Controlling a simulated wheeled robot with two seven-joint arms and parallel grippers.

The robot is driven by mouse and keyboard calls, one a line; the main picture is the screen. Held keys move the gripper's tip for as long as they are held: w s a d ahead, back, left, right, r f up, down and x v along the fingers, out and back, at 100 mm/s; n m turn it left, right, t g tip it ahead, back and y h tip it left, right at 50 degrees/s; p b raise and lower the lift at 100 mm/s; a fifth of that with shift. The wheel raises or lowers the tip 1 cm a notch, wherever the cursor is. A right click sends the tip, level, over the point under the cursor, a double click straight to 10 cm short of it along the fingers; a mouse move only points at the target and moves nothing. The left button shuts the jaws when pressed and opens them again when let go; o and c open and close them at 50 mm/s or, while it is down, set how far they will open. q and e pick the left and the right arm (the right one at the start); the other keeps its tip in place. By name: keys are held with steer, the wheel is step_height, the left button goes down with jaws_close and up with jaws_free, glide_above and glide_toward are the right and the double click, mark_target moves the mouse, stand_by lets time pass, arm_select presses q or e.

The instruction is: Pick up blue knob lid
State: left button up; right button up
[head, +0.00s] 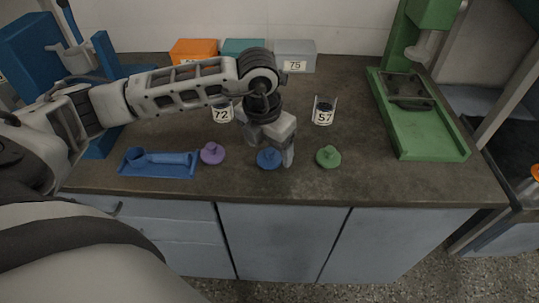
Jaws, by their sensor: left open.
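The blue knob lid (267,160) lies on the dark worktop near its front edge, between a purple knob lid (212,154) on its left and a green knob lid (328,157) on its right. My left gripper (277,158) is open and points down over the blue lid. One finger comes down close beside the lid's right side and partly covers it. The other finger is mostly hidden behind the hand. I cannot tell whether the fingers touch the lid. My right gripper does not show.
Clear cups labelled 72 (222,114) and 57 (324,112) stand behind the lids. A blue tray (128,169) lies at the front left. Orange (193,48), teal (243,46) and grey (296,52) boxes line the back. A green machine (440,145) stands right.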

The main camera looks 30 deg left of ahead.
arm_select(q)
steer(key=shift+w+f, duration=0.1)
steer(key=shift+f, duration=0.65)
steer(key=c, duration=1)
